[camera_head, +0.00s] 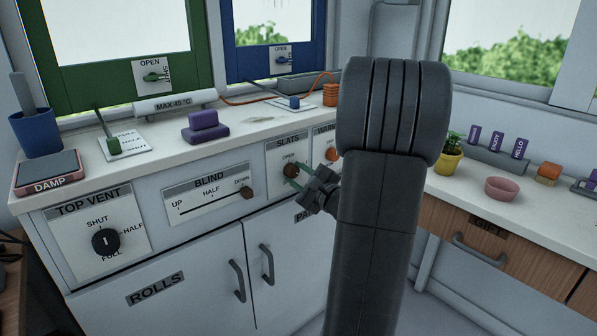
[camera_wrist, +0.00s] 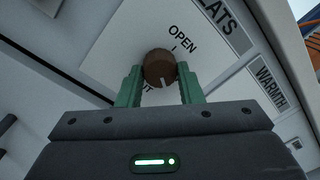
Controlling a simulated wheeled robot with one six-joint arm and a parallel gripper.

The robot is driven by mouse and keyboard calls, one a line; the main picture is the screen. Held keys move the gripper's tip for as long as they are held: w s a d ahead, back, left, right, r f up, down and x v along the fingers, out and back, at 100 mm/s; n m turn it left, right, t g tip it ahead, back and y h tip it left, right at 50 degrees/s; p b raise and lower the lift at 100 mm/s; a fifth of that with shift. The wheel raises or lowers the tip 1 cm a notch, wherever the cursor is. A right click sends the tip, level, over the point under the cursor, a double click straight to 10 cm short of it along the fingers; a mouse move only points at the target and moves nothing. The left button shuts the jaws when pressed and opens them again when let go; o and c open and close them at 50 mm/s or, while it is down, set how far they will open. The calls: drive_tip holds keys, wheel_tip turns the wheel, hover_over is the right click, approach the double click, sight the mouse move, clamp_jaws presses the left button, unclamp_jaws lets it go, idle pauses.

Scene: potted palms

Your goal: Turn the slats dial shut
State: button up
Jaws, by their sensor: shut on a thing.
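The slats dial is a round brown knob (camera_head: 290,170) on a white plate marked SLATS, on the cabinet front under the counter. In the wrist view the knob (camera_wrist: 159,65) sits between the green fingers of my gripper (camera_wrist: 160,80), which is shut on it from both sides. My gripper also shows in the head view (camera_head: 296,180), at the dial. The word OPEN stands above the knob with a short tick. A pale line on the knob's lower edge faces away from OPEN, near a partly hidden word ending in UT.
The WARMTH panel (camera_wrist: 269,83) is close on the right, with an orange knob (camera_head: 332,154). The BLIND slider (camera_head: 247,193) and TOP VENT dial (camera_head: 106,241) are left. Cabinet handles (camera_head: 267,264) stick out below. My arm hides part of the counter and front.

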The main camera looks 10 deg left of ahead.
drive_tip(key=m+p, duration=0.4)
drive_tip(key=m, duration=0.2)
drive_tip(key=shift+s+r+m, duration=0.1)
drive_tip(key=shift+r+m, duration=0.05)
drive_tip(key=shift+m, duration=0.25)
drive_tip(key=m+p, duration=0.4)
drive_tip(key=m, duration=0.1)
drive_tip(key=shift+h, duration=0.3)
drive_tip(key=shift+f+p, duration=0.2)
drive_tip(key=shift+p, duration=0.1)
drive_tip(key=o, duration=1)
drive_tip(key=p+v, duration=0.1)
drive_tip(key=v, duration=1.2)
drive_tip(key=shift+s+d+r, duration=0.15)
drive_tip(key=shift+s+d, duration=0.15)
